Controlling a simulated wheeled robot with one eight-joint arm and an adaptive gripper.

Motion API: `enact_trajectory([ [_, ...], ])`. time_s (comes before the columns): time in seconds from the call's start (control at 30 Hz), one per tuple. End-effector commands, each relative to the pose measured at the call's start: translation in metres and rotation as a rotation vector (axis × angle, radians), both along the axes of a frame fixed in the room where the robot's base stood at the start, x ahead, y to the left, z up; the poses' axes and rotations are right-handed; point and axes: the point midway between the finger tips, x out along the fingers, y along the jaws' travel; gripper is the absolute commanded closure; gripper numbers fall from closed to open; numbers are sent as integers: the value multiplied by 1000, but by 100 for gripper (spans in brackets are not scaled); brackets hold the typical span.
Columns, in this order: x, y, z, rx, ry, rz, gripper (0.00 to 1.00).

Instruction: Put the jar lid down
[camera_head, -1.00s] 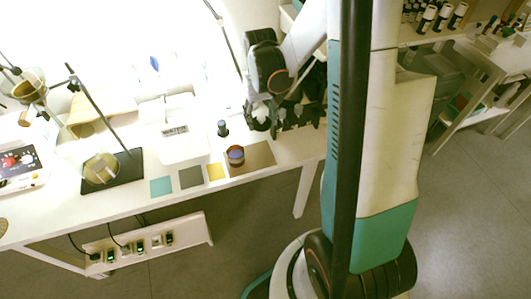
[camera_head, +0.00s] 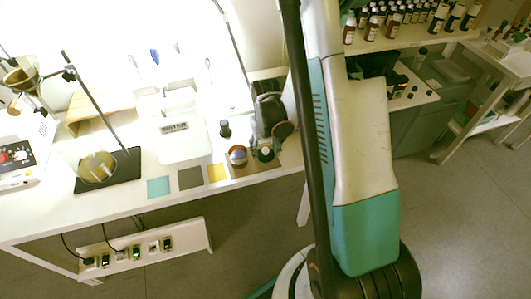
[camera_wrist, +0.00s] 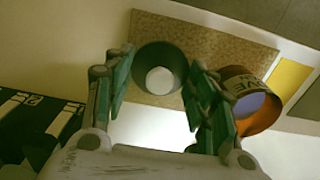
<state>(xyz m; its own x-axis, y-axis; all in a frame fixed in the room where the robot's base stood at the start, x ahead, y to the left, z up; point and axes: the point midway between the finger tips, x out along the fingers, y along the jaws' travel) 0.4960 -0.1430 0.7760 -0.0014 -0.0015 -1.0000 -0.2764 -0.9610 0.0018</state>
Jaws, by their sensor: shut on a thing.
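The jar lid (camera_wrist: 140,72) is a dark round piece with a pale disc in its middle, held between my two green-padded fingertips in the wrist view. My gripper (camera_wrist: 162,60) is shut on it. The lid is over the brown speckled mat (camera_wrist: 215,48); I cannot tell whether it touches the mat. An open amber jar (camera_wrist: 238,82) with a purple inside stands just right of my right finger. In the head view, the jar (camera_head: 237,155) is on the table left of my gripper (camera_head: 265,150), near the front edge.
Yellow (camera_head: 216,172), grey (camera_head: 190,178) and teal (camera_head: 158,187) squares lie left of the mat. A small dark bottle (camera_head: 225,128) stands behind the jar. A white device (camera_head: 182,148) and a stand on a black base (camera_head: 122,172) are farther left. Bottles line the right shelf.

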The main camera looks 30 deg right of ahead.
Motion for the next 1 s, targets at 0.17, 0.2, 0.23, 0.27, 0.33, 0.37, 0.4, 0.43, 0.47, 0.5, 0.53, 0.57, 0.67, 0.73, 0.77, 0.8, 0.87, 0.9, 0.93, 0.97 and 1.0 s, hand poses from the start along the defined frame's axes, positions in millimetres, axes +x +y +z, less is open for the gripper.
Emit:
enact_trajectory([
  [0.17,0,0,-7,0,0,0,65],
  [0.2,0,0,-7,0,0,0,65],
  [0.23,0,0,-7,0,0,0,65],
  [0.27,0,0,-7,0,0,0,65],
  [0.33,0,0,-8,0,0,0,65],
  [0.37,0,0,-9,0,0,0,65],
  [0.4,0,0,-10,0,0,0,65],
  [0.43,0,0,-11,0,0,0,65],
  [0.47,0,0,-10,0,0,0,44],
  [0.5,0,0,-10,0,0,0,35],
  [0.53,0,0,-10,0,0,0,28],
  [0.57,0,0,-10,0,0,0,28],
  [0.67,0,0,-9,0,0,0,28],
  [0.73,0,0,-9,0,0,0,28],
  [0.77,0,0,-9,0,0,0,28],
  [0.8,0,0,-9,0,0,0,28],
  [0.87,0,0,-9,0,0,0,28],
  [0.9,0,0,-9,0,0,0,28],
  [0.93,0,0,-8,0,0,0,28],
  [0.97,0,0,-6,0,0,0,28],
  [1.0,0,0,-3,0,0,0,28],
])
